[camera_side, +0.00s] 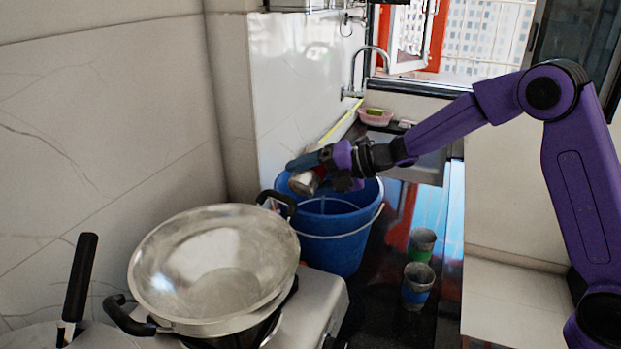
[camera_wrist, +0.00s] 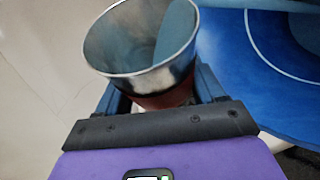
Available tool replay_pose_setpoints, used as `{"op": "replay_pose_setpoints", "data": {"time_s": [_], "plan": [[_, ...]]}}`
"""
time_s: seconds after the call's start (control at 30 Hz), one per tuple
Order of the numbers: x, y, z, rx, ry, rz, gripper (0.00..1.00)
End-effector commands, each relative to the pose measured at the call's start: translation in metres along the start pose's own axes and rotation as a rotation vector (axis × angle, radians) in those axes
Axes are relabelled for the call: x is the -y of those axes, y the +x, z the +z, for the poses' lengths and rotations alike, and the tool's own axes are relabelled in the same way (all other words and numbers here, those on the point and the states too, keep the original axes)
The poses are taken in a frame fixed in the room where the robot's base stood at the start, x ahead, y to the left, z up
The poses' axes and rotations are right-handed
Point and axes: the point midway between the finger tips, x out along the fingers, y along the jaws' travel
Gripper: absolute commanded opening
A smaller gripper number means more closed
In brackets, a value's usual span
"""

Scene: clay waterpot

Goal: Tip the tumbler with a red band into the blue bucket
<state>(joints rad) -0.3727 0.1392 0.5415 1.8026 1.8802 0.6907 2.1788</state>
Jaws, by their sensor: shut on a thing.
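The tumbler with a red band (camera_side: 304,183) is a grey metal cup held above the left part of the blue bucket's mouth. It looks tilted well over from upright. In the wrist view the tumbler (camera_wrist: 140,45) shows its open mouth, with a bluish patch inside that I cannot make out, and a reddish band (camera_wrist: 165,100) low between the fingers. My gripper (camera_side: 318,168) is shut on the tumbler; its fingers (camera_wrist: 160,95) lie on both sides. The blue bucket (camera_side: 335,252) stands upright below; the wrist view shows part of it (camera_wrist: 235,75) at right.
Two more tumblers, one with a green band (camera_side: 421,246) and one with a blue band (camera_side: 417,286), stand on the dark counter right of the bucket. A large metal wok (camera_side: 215,265) sits on the stove at left. A tap (camera_side: 354,75) and pink basin (camera_side: 376,118) are behind.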

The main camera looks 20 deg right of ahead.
Motion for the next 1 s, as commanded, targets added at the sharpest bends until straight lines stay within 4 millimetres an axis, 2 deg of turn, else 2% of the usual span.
{"op": "replay_pose_setpoints", "data": {"time_s": [0.43,0.7,1.0], "plan": [[-0.0002,0.0001,0.0,0.0,0.0,0.001,0.37],[0.0004,-0.0005,0.0017,-0.033,0.096,0.038,0.37],[-0.0003,-0.0005,0.0013,-0.037,0.104,0.042,0.37]]}}
